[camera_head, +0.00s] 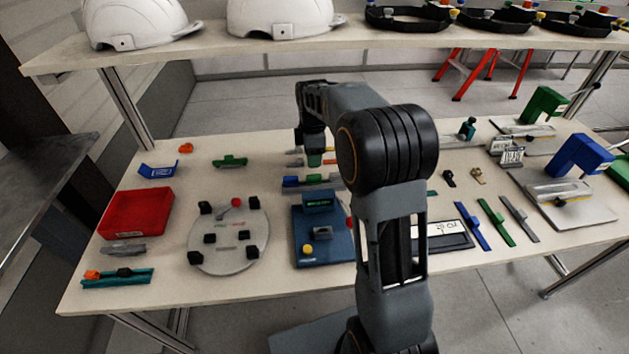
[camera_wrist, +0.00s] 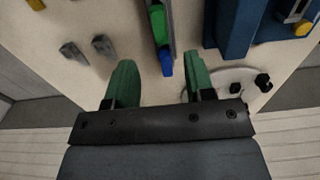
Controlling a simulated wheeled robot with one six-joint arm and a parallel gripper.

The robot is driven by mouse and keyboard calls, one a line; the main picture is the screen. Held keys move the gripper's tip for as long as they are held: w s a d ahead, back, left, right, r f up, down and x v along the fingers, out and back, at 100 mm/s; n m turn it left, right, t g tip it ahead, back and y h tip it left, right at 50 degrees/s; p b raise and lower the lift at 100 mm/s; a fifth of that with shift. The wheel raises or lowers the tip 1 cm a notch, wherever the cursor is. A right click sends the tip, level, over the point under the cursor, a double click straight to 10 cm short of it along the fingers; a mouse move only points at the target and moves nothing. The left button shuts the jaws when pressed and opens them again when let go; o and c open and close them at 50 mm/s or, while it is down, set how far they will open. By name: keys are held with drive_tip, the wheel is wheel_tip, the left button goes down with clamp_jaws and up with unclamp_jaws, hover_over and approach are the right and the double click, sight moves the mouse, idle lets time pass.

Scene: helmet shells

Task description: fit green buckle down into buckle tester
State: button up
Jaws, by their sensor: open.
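The green buckle appears to be the green piece (camera_wrist: 157,24) in a narrow rack, behind a blue piece (camera_wrist: 165,63) in the wrist view. In the head view this rack (camera_head: 312,187) stands just behind a blue device with a yellow button (camera_head: 321,250), which looks like the buckle tester. The tester also shows at the right of the wrist view (camera_wrist: 235,28). My gripper (camera_wrist: 160,60) is open, its green fingers apart with the rack's blue end between them in the picture. In the head view my gripper (camera_head: 314,159) hangs behind the rack, and its contact is unclear.
A round grey plate with black blocks (camera_head: 228,258) lies left of the tester, with a red tray (camera_head: 136,213) farther left. A separate green part (camera_head: 230,160) lies behind the plate. Small grey pieces (camera_wrist: 103,45) lie beside the rack. My arm hides part of the table's right middle.

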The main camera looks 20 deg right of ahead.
sight(314, 176)
drive_tip(key=shift+d+f, duration=0.1)
drive_tip(key=shift+f, duration=4.05)
clamp_jaws()
